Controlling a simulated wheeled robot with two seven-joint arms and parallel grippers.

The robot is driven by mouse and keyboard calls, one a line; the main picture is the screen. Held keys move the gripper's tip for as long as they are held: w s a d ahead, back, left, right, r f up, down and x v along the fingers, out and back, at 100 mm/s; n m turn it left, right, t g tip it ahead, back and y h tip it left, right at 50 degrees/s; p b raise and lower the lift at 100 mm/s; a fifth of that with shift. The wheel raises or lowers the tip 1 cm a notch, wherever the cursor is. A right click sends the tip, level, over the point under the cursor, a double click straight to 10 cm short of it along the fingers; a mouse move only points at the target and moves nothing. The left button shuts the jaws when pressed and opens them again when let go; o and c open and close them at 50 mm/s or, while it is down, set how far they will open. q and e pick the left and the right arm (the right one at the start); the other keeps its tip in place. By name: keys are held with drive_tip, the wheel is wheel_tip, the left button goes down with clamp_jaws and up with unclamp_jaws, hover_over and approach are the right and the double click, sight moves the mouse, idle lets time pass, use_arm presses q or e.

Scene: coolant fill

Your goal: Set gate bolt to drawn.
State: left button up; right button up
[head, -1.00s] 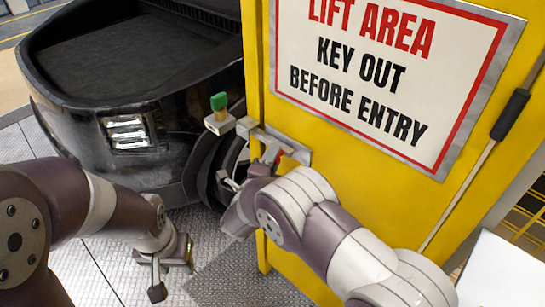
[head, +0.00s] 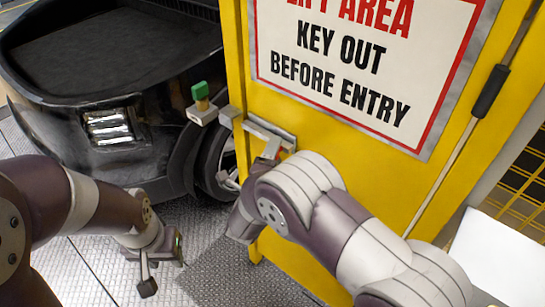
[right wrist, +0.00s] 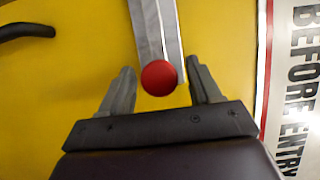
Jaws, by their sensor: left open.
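The gate bolt (head: 272,135) is a grey metal bar on the yellow gate (head: 400,180), below the sign and at the gate's left edge. In the right wrist view the bar (right wrist: 155,30) carries a round red knob (right wrist: 159,78). My right gripper (right wrist: 161,80) is open, with one finger on each side of the knob and visible gaps between. In the head view its arm hides the knob and most of the fingers. My left gripper (head: 163,268) is open and empty over the floor at lower left.
A green-topped block (head: 201,100) projects at the gate's left edge. A black vehicle (head: 110,95) stands behind, left. A rod with a black grip (head: 490,90) runs along the gate's right side. A white panel (head: 495,255) is at lower right. Metal floor lies open at lower left.

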drive_tip(key=b+v, duration=0.1)
drive_tip(key=v, duration=1.1)
drive_tip(key=shift+s+b, duration=0.35)
drive_tip(key=shift+b, duration=0.05)
drive_tip(key=w+d+r+n+g+y+p, duration=0.1)
drive_tip(key=w+d+n+g+y+p, duration=0.2)
drive_tip(key=w+n+g+y, duration=0.55)
drive_tip(key=s+d+n+g+p, duration=0.1)
drive_tip(key=s+d+n+g, duration=0.2)
drive_tip(key=s+d+n, duration=0.4)
drive_tip(key=s+d+n+g+h+p, duration=0.1)
drive_tip(key=s+d+n+g, duration=0.3)
drive_tip(key=s, duration=0.9)
drive_tip(key=d+n, duration=0.3)
drive_tip(key=shift+s, duration=0.2)
